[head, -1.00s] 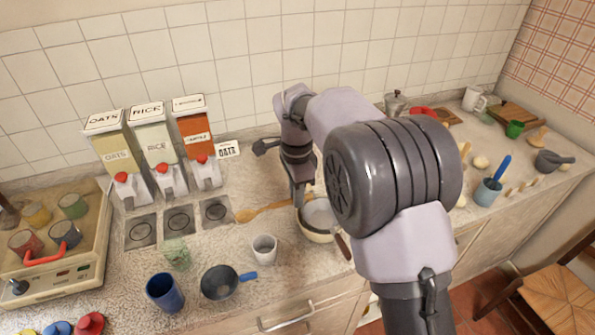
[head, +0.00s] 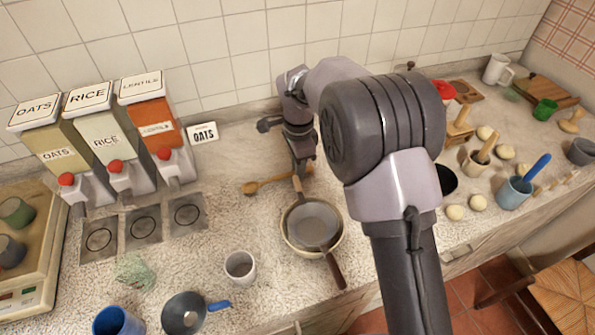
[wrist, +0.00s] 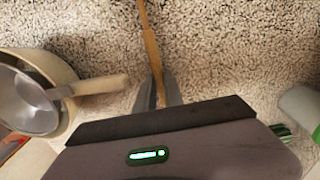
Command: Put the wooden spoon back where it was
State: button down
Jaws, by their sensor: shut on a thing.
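The wooden spoon (head: 271,184) shows in the head view, left of and behind the pan, with its bowl end pointing left. My gripper (head: 304,170) is shut on its handle end, low over the counter. In the wrist view, the spoon's handle (wrist: 151,42) runs from between my fingertips (wrist: 160,90) up to the top edge; its bowl is out of that view. I cannot tell whether the spoon touches the counter.
Three dispensers (head: 110,140) with square plates (head: 143,224) stand left. Counter left of the spoon is clear.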

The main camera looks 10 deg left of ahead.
jog(key=c, duration=1.4)
grip_release()
jog(key=shift+w+f, duration=0.1)
jog(key=shift+c, duration=0.2)
